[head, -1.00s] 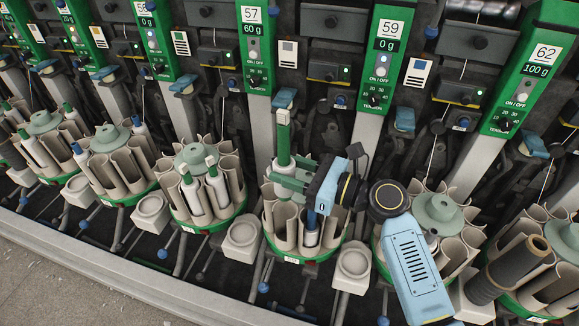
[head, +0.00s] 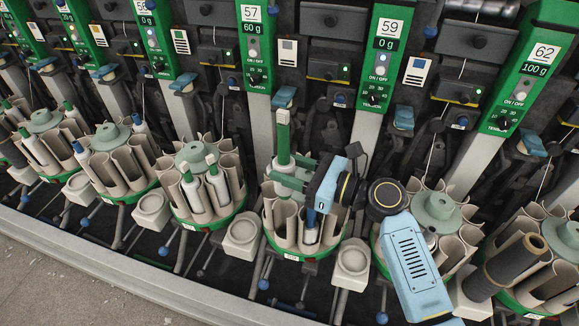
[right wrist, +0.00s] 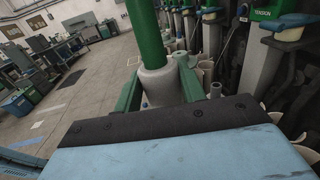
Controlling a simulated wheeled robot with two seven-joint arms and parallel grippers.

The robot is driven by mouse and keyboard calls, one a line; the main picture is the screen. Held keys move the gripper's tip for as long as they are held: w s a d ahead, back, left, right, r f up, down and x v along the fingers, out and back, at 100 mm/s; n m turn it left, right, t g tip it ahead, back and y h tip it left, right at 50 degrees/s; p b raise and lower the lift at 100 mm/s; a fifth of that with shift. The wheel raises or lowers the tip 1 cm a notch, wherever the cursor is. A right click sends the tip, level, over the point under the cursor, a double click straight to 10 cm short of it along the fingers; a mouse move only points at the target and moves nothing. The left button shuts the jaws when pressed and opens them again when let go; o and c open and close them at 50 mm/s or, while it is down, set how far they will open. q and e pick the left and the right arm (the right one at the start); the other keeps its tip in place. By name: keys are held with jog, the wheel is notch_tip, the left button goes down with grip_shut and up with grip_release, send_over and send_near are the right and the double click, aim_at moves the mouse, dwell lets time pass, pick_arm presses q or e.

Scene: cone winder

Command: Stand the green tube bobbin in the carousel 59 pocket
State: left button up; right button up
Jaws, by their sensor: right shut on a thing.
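The green tube bobbin (head: 283,142) stands nearly upright in my right gripper (head: 286,178), with a white top end. My right gripper is shut on it low down, over the left rear of a carousel (head: 292,252) whose label is too small to read. The bobbin's lower end is hidden by the jaws and pocket walls, so I cannot tell how deep it sits. In the right wrist view the green tube (right wrist: 147,35) rises from a pale grey wound body (right wrist: 158,84) between the green jaws. My left gripper is not in view.
The same carousel holds a blue-tipped bobbin (head: 311,229) at the front, close under my gripper. Sign 59 (head: 391,28) is above to the right, sign 57 (head: 251,14) above to the left. Other filled carousels (head: 207,215) stand left; a dark roll (head: 505,266) leans at right.

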jog(key=shift+f, duration=0.15)
jog(key=shift+f+b, duration=1.35)
jog(key=shift+f, duration=0.75)
jog(key=o, duration=1.1)
jog(key=shift+r, duration=0.1)
jog(key=v, duration=1.3)
jog(key=shift+s, duration=0.2)
jog(key=shift+d, duration=0.15)
